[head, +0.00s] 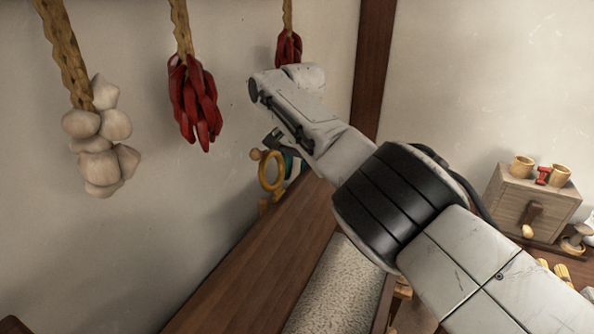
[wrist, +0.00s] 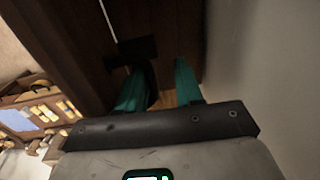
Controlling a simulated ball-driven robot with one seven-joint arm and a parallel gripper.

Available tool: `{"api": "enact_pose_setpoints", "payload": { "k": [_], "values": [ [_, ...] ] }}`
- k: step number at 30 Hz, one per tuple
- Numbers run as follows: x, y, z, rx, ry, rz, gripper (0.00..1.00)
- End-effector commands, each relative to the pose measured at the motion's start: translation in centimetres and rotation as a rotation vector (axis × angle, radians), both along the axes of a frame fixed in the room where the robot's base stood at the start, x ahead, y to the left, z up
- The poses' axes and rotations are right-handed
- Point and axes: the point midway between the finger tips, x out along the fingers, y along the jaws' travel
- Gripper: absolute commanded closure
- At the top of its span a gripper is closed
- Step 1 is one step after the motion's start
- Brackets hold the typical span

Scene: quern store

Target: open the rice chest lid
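The rice chest's dark brown wooden lid (head: 255,265) runs along the wall in the head view. It appears raised, since pale speckled rice (head: 335,290) shows beside it. My gripper (head: 291,164) is near the lid's far end, mostly hidden behind my arm. In the wrist view, my gripper's (wrist: 160,85) two teal fingers stand apart, close to dark wood (wrist: 75,40). A dark block-like piece (wrist: 138,48) lies by the left finger; I cannot tell whether they touch. No clear grip on the lid shows.
A yellow ring (head: 271,171) is by the gripper, close to the wall. Garlic (head: 100,140) and red chillies (head: 195,100) hang from the wall at left. At right a small wooden box (head: 530,200) carries two cups. The pale wall (wrist: 260,60) is close on the wrist view's right.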

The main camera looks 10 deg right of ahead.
Motion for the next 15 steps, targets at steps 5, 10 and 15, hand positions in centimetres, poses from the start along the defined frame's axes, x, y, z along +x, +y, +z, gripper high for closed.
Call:
{"api": "enact_pose_setpoints", "payload": {
  "k": [5, 10, 15],
  "values": [
    [-0.3, 0.1, -0.8, 0.007, 0.014, -0.003, 0.63],
    [-0.3, 0.1, -0.2, 0.007, 0.014, -0.002, 0.63],
    [-0.3, 0.0, 2.6, 0.008, 0.007, 0.0, 0.63]
  ]
}}
